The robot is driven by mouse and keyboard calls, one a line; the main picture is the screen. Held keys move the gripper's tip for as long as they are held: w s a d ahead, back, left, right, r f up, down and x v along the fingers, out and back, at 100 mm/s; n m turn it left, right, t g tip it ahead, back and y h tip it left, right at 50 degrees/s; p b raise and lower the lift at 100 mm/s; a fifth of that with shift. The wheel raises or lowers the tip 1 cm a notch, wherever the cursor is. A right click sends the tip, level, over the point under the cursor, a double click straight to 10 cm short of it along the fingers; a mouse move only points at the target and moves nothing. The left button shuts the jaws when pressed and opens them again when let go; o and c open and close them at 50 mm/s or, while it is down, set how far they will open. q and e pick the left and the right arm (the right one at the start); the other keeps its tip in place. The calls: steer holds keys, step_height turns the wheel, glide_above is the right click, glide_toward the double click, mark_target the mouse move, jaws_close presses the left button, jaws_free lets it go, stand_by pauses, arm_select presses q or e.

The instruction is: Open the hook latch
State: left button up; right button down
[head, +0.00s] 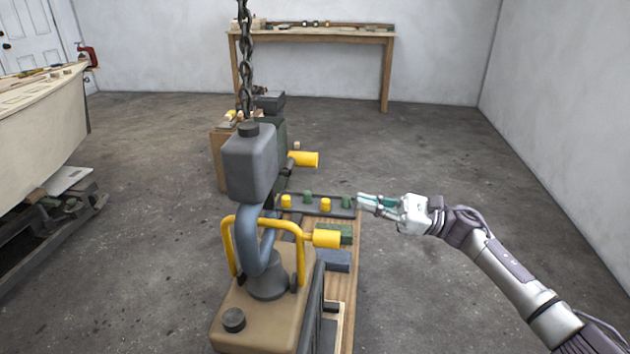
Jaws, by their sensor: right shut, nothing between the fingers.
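I cannot make out a hook latch for certain in the head view. My right gripper (364,203) is shut and empty. Its fingers point left, at the right end of a dark rail (343,211) with green and yellow pegs. The fingertips are very close to that rail end; I cannot tell whether they touch it. A yellow cylindrical handle (327,238) sticks out to the right below the rail, and another yellow handle (304,159) sticks out above it. My left gripper is not in view.
A tan machine (262,318) with a grey tank (249,162) and yellow tube frame stands in front, beside a wooden bench (346,285). A chain (246,60) hangs above. A plywood hull (40,110) is at left, a table (312,38) at back. Floor at right is clear.

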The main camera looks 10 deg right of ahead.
steer(key=shift+w+a, duration=0.1)
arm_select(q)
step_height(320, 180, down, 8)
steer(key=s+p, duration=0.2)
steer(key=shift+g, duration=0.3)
arm_select(e)
steer(key=w+a+r, duration=0.2)
steer(key=a+r, duration=0.4)
steer(key=a, duration=0.3)
steer(key=shift+w, duration=0.25)
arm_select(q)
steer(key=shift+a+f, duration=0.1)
arm_select(e)
steer(key=shift+r, duration=0.1)
